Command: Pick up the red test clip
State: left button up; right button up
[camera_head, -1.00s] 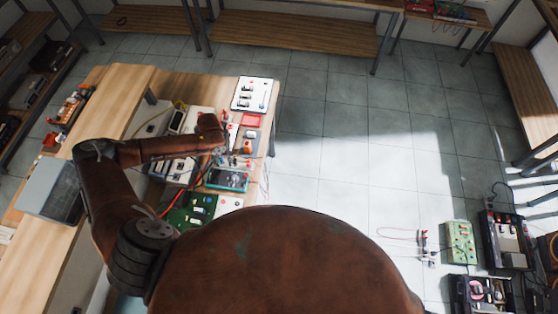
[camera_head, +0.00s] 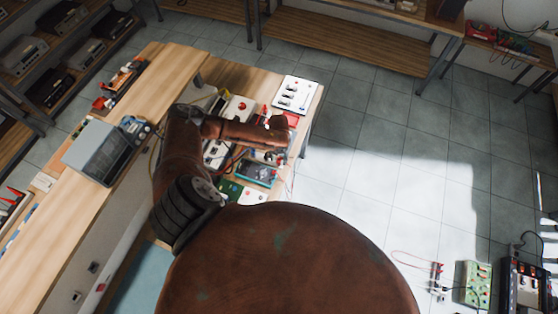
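Small red test clips or plugs (camera_head: 436,269) stand on the floor at the lower right, with a thin red lead curling from them. They are too small to tell apart. Another red clip-like piece (camera_head: 102,103) lies at the left of the wooden bench; I cannot tell which one the task names. My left gripper (camera_head: 280,135) is over the instrument-covered lower table, far from the floor items. Its fingers are too small and dark to tell whether they are open or hold anything. My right gripper is not in view.
A teal-edged meter (camera_head: 256,173), a white panel (camera_head: 295,94) and several boards crowd the table under my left arm. A grey instrument (camera_head: 103,152) stands on the wooden bench (camera_head: 40,240). On the floor are a green board (camera_head: 477,283) and dark equipment. The tiled floor between is clear.

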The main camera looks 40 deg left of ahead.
pick_arm(q)
jog(key=shift+f, duration=0.7)
jog(key=shift+c, duration=0.5)
grip_shut()
